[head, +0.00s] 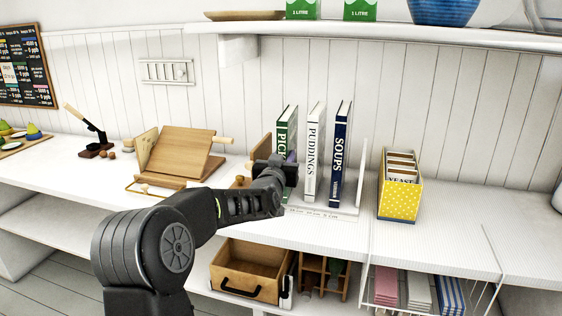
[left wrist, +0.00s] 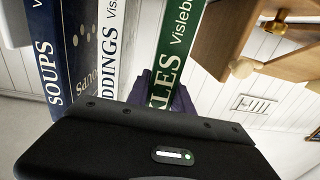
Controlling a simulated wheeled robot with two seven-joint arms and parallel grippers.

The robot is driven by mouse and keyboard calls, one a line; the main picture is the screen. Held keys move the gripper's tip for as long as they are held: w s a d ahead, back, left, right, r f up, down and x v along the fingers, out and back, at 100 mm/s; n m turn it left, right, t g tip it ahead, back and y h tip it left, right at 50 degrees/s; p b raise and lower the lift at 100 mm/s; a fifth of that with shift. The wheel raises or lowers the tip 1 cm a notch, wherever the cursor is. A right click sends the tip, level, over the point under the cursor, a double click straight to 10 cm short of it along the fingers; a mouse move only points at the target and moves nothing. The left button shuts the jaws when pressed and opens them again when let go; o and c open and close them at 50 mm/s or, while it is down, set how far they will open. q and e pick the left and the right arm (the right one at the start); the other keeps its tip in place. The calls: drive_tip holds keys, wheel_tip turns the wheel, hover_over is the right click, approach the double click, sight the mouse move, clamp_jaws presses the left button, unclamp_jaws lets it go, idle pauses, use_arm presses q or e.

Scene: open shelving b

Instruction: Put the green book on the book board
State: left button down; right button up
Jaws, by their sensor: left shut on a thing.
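The green book (head: 286,133) stands upright at the left of the row of books, its spine toward me. In the left wrist view the green book (left wrist: 176,45) shows between the dark fingers (left wrist: 165,95). My right gripper is not in view.
The white PUDDINGS book (head: 314,150) and the blue SOUPS book (head: 340,155) stand right of the green book. A yellow dotted box (head: 400,198) stands farther right. A wooden stand (head: 182,152) is at left. A shelf (head: 400,33) hangs above.

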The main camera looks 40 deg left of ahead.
use_arm(q)
drive_tip(key=shift+x, duration=2.5)
drive_tip(key=shift+w+d+f+b, duration=0.1)
drive_tip(key=shift+d+f+b, duration=0.05)
drive_tip(key=shift+f+b, duration=0.3)
drive_tip(key=c, duration=1.4)
unclamp_jaws()
drive_tip(key=o, duration=0.4)
drive_tip(key=shift+f, duration=0.15)
drive_tip(key=shift+c, duration=0.2)
drive_tip(key=v, duration=0.8)
drive_tip(key=shift+w, duration=0.1)
